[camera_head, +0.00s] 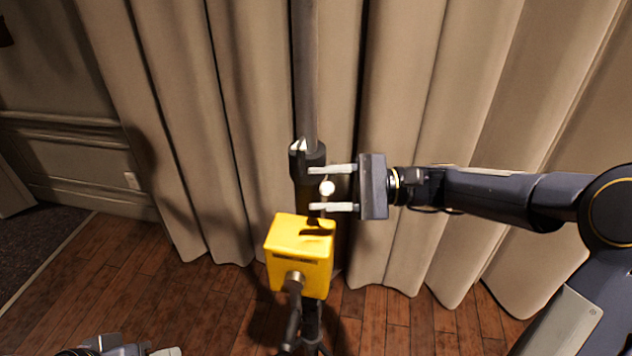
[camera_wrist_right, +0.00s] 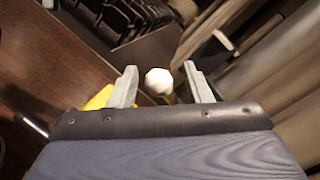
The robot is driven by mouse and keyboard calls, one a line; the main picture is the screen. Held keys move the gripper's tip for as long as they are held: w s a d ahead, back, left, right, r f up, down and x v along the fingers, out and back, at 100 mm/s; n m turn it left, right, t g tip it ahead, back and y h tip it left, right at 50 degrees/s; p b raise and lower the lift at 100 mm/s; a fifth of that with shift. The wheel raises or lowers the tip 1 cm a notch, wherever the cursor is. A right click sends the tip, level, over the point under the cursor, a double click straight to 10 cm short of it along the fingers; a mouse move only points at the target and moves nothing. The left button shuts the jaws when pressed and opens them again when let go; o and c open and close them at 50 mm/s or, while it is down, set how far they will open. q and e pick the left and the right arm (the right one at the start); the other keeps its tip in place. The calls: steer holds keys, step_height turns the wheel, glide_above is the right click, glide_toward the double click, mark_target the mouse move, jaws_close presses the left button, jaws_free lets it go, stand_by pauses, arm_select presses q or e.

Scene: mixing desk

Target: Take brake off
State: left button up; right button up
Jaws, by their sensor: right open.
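A dark stand pole (camera_head: 306,80) rises in front of the curtain, with a black collar (camera_head: 304,160) and a yellow box (camera_head: 299,250) below it. A small white round knob (camera_head: 327,188) shows at the collar; I cannot tell whether it is the brake. My right gripper (camera_head: 314,189) is open, its fingers on either side of the knob. In the right wrist view the knob (camera_wrist_right: 159,81) lies between the open fingertips (camera_wrist_right: 165,80), apart from both. Part of my left gripper (camera_head: 135,350) shows at the bottom edge, mostly cut off.
A dark crank handle (camera_head: 292,315) sticks out of the front of the yellow box. Beige curtains (camera_head: 420,120) hang close behind the pole. The wooden floor (camera_head: 170,290) to the left of the stand is clear.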

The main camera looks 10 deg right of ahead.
steer(key=shift+a, duration=0.85)
jaws_close()
